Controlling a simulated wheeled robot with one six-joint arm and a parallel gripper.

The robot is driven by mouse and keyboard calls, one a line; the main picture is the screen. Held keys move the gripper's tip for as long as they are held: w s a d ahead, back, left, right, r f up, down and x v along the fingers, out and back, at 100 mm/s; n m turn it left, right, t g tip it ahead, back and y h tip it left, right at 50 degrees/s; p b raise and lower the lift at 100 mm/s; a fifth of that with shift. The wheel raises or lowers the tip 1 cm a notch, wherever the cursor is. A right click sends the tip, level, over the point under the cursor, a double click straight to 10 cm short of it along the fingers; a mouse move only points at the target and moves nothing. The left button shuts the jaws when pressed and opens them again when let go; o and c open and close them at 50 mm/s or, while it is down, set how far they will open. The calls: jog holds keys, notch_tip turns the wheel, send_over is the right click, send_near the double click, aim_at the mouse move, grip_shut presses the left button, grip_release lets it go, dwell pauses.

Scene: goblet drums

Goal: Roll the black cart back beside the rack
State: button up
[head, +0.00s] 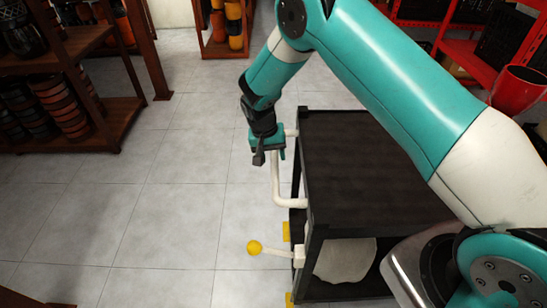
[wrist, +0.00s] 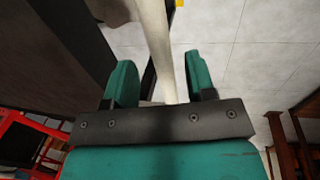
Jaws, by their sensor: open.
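The black cart (head: 365,165) stands at centre right in the head view, partly hidden behind my arm. Its white bar handle (head: 276,185) is on its left side. Below the handle, a white rod with a yellow ball (head: 254,247) sticks out to the left. My gripper (head: 266,152) points down at the far end of the handle. In the wrist view my gripper (wrist: 160,82) is open, with the white handle (wrist: 158,40) running between its two teal fingers. I cannot tell whether either finger touches it.
A brown wooden rack (head: 85,45) with drums stands at the left. Another wooden rack (head: 223,48) holds orange and black drums at the back. Red shelving (head: 462,55) and a red drum (head: 518,88) are at the right. A pale sack-like item (head: 345,260) lies low in the cart. Tiled floor (head: 190,190) left of the cart is clear.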

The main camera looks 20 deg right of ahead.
jog(key=shift+s+d+f, duration=0.1)
jog(key=shift+d+f, duration=0.05)
jog(key=shift+f, duration=0.6)
jog(key=shift+d+f, duration=0.1)
jog(key=shift+f, duration=0.6)
jog(key=shift+c, duration=0.5)
grip_shut()
